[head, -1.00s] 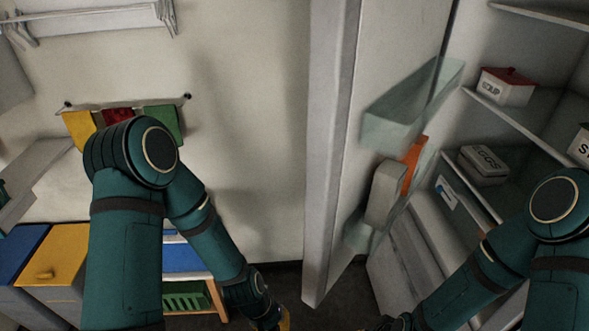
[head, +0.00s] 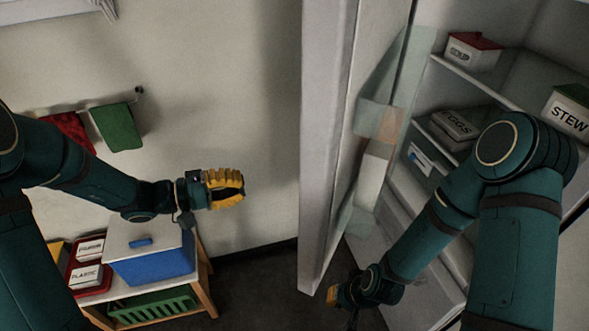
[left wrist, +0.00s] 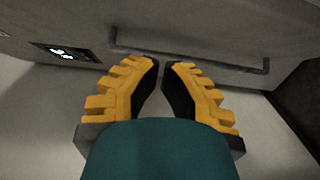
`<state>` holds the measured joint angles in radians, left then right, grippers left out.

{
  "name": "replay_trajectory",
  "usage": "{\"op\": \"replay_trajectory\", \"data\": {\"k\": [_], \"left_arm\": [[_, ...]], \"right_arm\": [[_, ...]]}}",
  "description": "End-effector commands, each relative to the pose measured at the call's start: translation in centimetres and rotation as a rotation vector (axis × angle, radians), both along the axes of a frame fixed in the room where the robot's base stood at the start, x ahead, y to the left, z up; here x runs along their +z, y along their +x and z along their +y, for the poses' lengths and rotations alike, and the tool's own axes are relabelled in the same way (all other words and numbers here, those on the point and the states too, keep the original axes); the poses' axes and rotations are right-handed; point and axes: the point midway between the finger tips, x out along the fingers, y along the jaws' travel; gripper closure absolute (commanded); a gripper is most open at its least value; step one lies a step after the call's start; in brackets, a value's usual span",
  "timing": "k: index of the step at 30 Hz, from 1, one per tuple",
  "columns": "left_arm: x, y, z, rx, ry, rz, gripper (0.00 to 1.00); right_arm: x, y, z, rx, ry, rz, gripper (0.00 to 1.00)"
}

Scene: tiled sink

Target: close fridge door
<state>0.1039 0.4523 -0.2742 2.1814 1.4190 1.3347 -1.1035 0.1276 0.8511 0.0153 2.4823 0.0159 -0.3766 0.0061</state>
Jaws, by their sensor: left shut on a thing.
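The fridge door (head: 328,150) stands open, its edge toward me and its inner shelves on its right side. The fridge (head: 480,85) is open at the right. My left gripper (head: 240,187) is raised left of the door, apart from it in the head view. In the left wrist view, its yellow fingers (left wrist: 160,65) have their tips close together, facing a grey panel (left wrist: 210,30) with a long bar handle (left wrist: 190,60). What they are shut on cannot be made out. My right gripper (head: 345,295) is low by the door's bottom edge; its fingers are unclear.
Inside the fridge are a red-lidded box (head: 473,52), an eggs box (head: 455,125) and a stew box (head: 568,113). A low wooden stand (head: 203,285) with a blue bin (head: 150,265) is at lower left. Towels (head: 118,127) hang on the wall. Dark floor lies between stand and door.

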Motion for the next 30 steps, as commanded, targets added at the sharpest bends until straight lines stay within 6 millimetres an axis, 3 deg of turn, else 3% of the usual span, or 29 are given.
{"op": "replay_trajectory", "data": {"k": [3, 8, 22, 30], "left_arm": [[1.7, 0.7, 0.5, 0.026, -0.043, -0.06, 1.0], [2.0, 1.1, -0.6, 0.026, -0.051, -0.068, 1.0], [1.9, 4.0, -9.0, 0.024, -0.049, -0.064, 1.0], [1.9, 2.5, -11.9, 0.025, -0.049, -0.063, 1.0]], "right_arm": [[0.1, 0.0, 0.0, 0.0, 0.0, -0.001, 1.0], [0.2, 0.1, 0.0, -0.001, 0.0, -0.002, 1.0], [1.1, 0.1, 0.0, -0.002, 0.002, -0.003, 1.0], [1.6, 0.1, -0.1, -0.002, 0.002, -0.003, 1.0]]}}
